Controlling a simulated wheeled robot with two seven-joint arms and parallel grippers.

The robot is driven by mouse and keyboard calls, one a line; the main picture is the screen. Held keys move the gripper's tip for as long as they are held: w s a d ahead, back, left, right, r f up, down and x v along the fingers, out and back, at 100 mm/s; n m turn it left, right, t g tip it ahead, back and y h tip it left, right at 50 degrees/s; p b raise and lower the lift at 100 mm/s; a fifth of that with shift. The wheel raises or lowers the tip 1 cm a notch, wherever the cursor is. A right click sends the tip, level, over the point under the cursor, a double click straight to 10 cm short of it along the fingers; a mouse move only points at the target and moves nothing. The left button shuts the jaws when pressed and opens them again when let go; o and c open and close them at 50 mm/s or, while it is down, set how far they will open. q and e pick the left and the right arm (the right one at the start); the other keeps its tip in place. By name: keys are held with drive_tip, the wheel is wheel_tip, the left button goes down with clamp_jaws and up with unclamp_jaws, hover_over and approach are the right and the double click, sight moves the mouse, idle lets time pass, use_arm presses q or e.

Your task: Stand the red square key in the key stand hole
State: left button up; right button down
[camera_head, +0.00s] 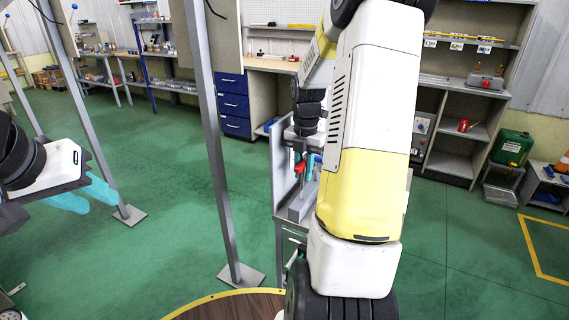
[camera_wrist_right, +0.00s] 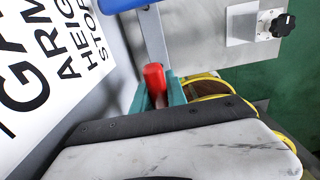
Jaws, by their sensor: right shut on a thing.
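The red square key (camera_wrist_right: 154,77) is between the two teal fingers of my right gripper (camera_wrist_right: 158,92) in the right wrist view. In the head view the red key (camera_head: 300,168) shows small beside my right gripper (camera_head: 308,170), partly hidden by my arm. My right gripper is shut on the key, above a grey bench fixture (camera_head: 299,207). I cannot make out the key stand hole in either view. My left gripper (camera_head: 84,195) is at the far left of the head view, its cyan fingers apart and empty, over the floor.
A blue part (camera_wrist_right: 118,4) sits close to the key in the right wrist view. A lettered white panel (camera_wrist_right: 45,50) stands left and a black knob (camera_wrist_right: 283,24) is on a grey plate at right. A grey post (camera_head: 212,150) rises between my arms. Green floor lies open left.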

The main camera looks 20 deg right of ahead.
sight(303, 180)
drive_tip(key=shift+f, duration=1.85)
idle(0.3)
drive_tip(key=c, duration=1.3)
unclamp_jaws()
drive_tip(key=shift+o, duration=0.2)
drive_tip(key=shift+r, duration=0.15)
drive_tip(key=shift+r, duration=2.9)
